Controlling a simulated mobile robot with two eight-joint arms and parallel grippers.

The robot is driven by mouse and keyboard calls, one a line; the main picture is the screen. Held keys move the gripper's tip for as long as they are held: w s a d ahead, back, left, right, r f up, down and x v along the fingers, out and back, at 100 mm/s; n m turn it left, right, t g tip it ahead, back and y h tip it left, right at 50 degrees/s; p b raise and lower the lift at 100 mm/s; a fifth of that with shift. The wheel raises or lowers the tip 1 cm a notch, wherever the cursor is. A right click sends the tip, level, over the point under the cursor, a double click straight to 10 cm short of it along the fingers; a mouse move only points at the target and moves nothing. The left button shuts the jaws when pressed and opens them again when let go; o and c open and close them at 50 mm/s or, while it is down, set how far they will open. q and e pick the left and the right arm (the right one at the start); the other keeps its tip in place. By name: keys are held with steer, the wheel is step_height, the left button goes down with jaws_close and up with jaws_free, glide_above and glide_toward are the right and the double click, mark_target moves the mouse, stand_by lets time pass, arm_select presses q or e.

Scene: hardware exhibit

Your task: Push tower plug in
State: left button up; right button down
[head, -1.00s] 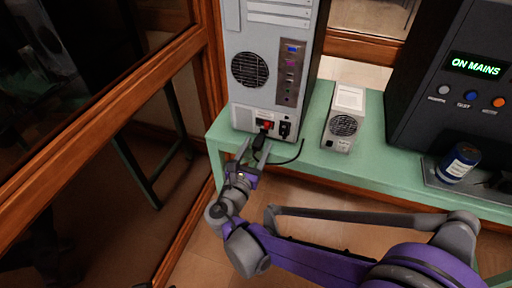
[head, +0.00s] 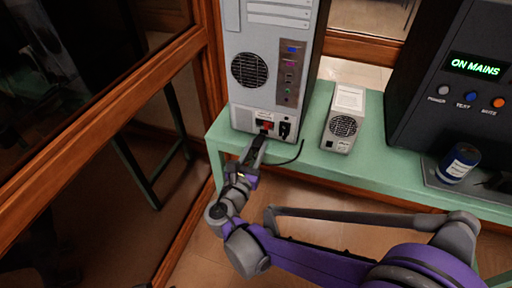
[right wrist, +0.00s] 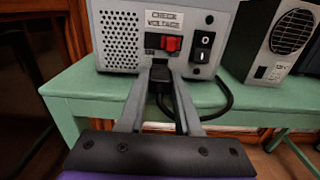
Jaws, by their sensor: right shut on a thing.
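The tower (head: 262,80) stands upright on the green bench with its back panel facing me. The right wrist view shows its lower panel (right wrist: 120,42), a red voltage switch (right wrist: 171,44) and a black rocker switch (right wrist: 204,46). The black plug (right wrist: 160,76) is at the panel's lower edge, below the red switch; I cannot tell how deep it sits in the socket. My right gripper (right wrist: 160,72) has its fingers on both sides of the plug and is shut on it. In the head view the right gripper (head: 257,146) mostly hides the plug. My left gripper is not in view.
A black cable (right wrist: 225,98) loops right of the plug. A small grey power unit (head: 344,120) stands right of the tower on the green bench (head: 312,160). Farther right are a dark console (head: 450,90) reading ON MAINS and a blue can (head: 458,163). A wooden-framed glass partition (head: 110,90) is at left.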

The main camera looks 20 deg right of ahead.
mark_target(261, 138)
stand_by(0.8)
steer(key=x, duration=0.3)
steer(key=shift+w+d, duration=0.15)
steer(key=shift+r, duration=0.1)
steer(key=c, duration=1.1)
jaws_free()
steer(key=o, duration=0.5)
steer(key=p+v, duration=0.1)
steer(key=v, duration=0.9)
steer(key=shift+s+a, duration=0.25)
steer(key=shift+s, duration=0.1)
